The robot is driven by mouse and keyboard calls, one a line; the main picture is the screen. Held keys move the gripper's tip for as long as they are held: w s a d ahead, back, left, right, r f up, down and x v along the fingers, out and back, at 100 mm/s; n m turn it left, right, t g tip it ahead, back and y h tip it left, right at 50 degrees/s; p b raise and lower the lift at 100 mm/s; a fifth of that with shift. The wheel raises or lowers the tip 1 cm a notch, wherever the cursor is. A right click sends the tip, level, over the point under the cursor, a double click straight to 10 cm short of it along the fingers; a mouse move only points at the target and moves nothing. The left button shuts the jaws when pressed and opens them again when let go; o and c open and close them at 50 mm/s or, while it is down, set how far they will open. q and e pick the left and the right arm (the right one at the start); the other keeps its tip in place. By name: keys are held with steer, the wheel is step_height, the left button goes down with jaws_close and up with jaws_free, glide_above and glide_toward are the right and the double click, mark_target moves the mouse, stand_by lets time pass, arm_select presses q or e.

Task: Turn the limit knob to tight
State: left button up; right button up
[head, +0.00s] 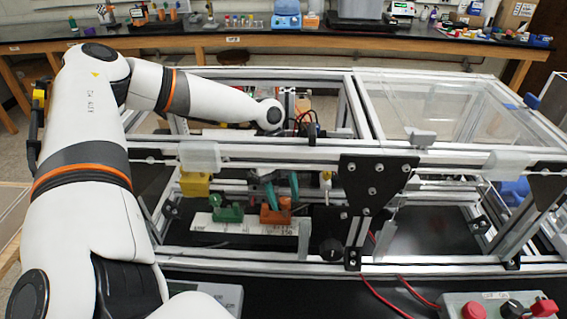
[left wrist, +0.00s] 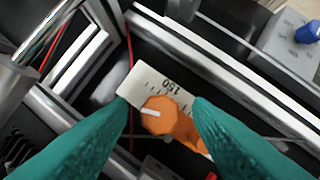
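An orange knob (left wrist: 160,115) with a white pointer line shows in the left wrist view, beside a white scale strip (left wrist: 150,84) printed with 150. In the head view the strip (head: 212,224) lies low inside the frame, with an orange part (head: 275,213) and a green part (head: 228,213) at it. My left gripper (left wrist: 159,108) has two teal fingers, one on each side of the knob, with visible gaps. The fingers (head: 281,190) point down by the orange part in the head view. The word tight is not readable. My right gripper is not in view.
Aluminium extrusion rails (head: 300,155) surround the spot, with a black bracket plate (head: 376,178) to the right. A yellow block (head: 196,184) sits to the left. A control box (head: 497,306) with red buttons stands at front right. Red cables run on the black surface.

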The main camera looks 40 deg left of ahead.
arm_select(q)
steer(key=c, duration=0.9)
steer(key=shift+f+b, duration=0.15)
steer(key=shift+b, duration=0.55)
steer(key=m+b, duration=0.2)
steer(key=m+g+b, duration=0.1)
steer(key=m+b, duration=0.1)
steer(key=b, duration=0.1)
steer(key=shift+w+y, duration=0.2)
steer(key=shift+y, duration=0.2)
steer(key=shift+d+m+g+b, duration=0.1)
steer(key=shift+m+g+b, duration=0.25)
steer(key=shift+m, duration=0.15)
steer(key=shift+m+g+y+b, duration=0.25)
steer(key=shift+m+y+b, duration=0.15)
steer(key=shift+m, duration=0.5)
steer(key=shift+r+m, duration=0.2)
steer(key=shift+m, duration=0.7)
steer(key=m+y, duration=0.1)
steer(key=m, duration=0.1)
steer(key=m+g+y, duration=0.1)
steer(key=m, duration=0.1)
steer(key=shift+w+d+m, duration=0.1)
steer(key=shift+d+m, duration=0.1)
steer(key=shift+m, duration=0.1)
